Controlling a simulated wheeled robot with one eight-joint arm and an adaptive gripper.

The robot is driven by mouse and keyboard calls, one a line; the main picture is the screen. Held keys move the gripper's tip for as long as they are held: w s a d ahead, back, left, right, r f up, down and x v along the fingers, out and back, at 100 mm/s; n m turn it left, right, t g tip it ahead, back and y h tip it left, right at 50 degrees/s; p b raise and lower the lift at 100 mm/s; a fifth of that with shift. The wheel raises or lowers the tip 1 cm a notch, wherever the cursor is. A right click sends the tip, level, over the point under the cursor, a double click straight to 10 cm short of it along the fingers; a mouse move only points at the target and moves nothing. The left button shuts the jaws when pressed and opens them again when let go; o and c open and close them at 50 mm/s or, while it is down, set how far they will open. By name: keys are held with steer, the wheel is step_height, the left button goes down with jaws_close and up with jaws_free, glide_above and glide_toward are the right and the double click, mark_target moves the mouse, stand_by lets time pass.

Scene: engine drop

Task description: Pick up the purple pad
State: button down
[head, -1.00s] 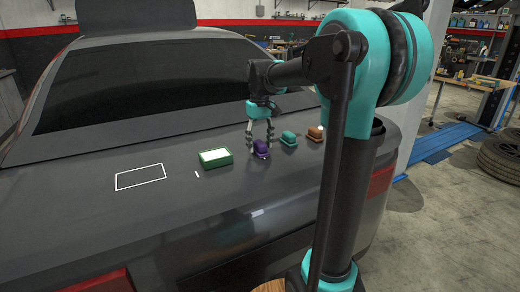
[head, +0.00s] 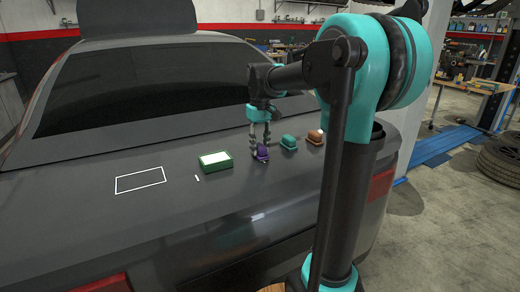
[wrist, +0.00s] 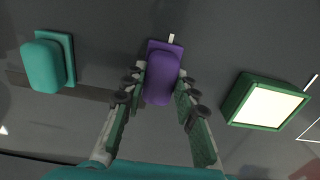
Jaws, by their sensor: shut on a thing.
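The purple pad (head: 262,153) is on the grey car's trunk lid, between the green box and the teal pad. It also shows in the wrist view (wrist: 162,75), between my fingers. My gripper (head: 260,148) points down over it, and in the wrist view my gripper (wrist: 160,88) has a finger on each side of the pad, shut on it. The pad looks to be at or very near the lid surface; I cannot tell whether there is a gap beneath it.
A green box with a white top (head: 215,161) is left of the pad. A teal pad (head: 289,142) and an orange-brown pad (head: 315,137) are to its right. A white outlined rectangle (head: 140,188) marks clear lid at the left.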

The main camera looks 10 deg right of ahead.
mark_target(260, 145)
step_height(260, 145, up, 20)
stand_by(0.4)
steer(key=shift+f, duration=0.1)
